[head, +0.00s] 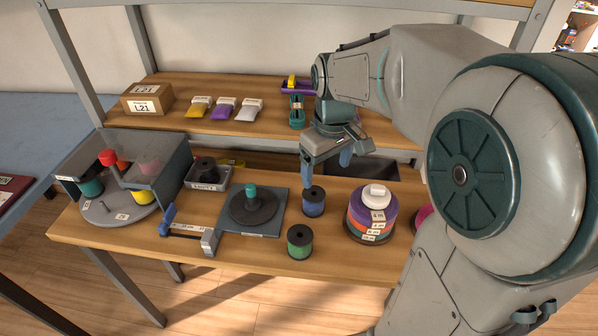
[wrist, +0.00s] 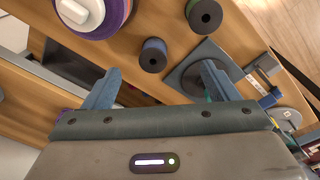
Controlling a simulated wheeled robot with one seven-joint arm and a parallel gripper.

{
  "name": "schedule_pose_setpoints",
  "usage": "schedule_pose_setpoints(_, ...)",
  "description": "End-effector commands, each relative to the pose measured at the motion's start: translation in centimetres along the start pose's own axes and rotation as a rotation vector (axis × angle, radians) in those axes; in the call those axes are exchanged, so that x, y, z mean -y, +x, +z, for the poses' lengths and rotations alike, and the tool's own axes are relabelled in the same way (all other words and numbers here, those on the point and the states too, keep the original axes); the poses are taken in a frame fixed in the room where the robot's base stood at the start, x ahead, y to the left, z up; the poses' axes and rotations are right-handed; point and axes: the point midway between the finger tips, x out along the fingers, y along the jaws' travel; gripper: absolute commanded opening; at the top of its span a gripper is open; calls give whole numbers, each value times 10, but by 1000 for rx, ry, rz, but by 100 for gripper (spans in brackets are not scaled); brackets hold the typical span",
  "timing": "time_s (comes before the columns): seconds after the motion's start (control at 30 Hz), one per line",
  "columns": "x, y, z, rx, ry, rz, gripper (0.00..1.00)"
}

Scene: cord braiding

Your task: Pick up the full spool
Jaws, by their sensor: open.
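A blue spool (head: 313,202) with dark flanges stands upright on the workbench; it also shows in the wrist view (wrist: 153,55). A green spool (head: 300,242) stands upright nearer the front edge, and its dark top shows in the wrist view (wrist: 204,15). I cannot tell for certain which spool is the full one. My gripper (head: 327,174) is open and empty, just behind and above the blue spool. In the wrist view its fingers (wrist: 158,82) are spread wide with nothing between them; the blue spool lies beyond the gap.
A stack of coloured discs (head: 371,216) stands right of the blue spool. A blue-grey plate (head: 268,231) with a dark round disc lies left of it. A shelf (head: 185,124) runs behind.

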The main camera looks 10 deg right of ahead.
Motion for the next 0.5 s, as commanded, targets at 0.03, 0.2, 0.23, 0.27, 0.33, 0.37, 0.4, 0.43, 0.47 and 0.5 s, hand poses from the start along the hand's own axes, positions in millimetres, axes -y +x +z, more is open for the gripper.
schedule_pose_setpoints(0.03, -7, 19, -13, 20, -42, -10, 81)
schedule_pose_setpoints(0.2, -23, 45, -44, 58, -165, -33, 81)
schedule_pose_setpoints(0.23, -25, 49, -48, 63, -179, -36, 81)
schedule_pose_setpoints(0.27, -27, 51, -51, 66, -192, -39, 81)
schedule_pose_setpoints(0.33, -29, 56, -56, 73, -214, -43, 81)
schedule_pose_setpoints(0.37, -30, 58, -57, 75, -220, -45, 81)
schedule_pose_setpoints(0.4, -31, 61, -58, 78, -226, -47, 81)
schedule_pose_setpoints(0.43, -31, 64, -59, 79, -228, -48, 81)
schedule_pose_setpoints(0.47, -31, 68, -59, 79, -230, -48, 81)
schedule_pose_setpoints(0.5, -31, 74, -58, 80, -231, -49, 81)
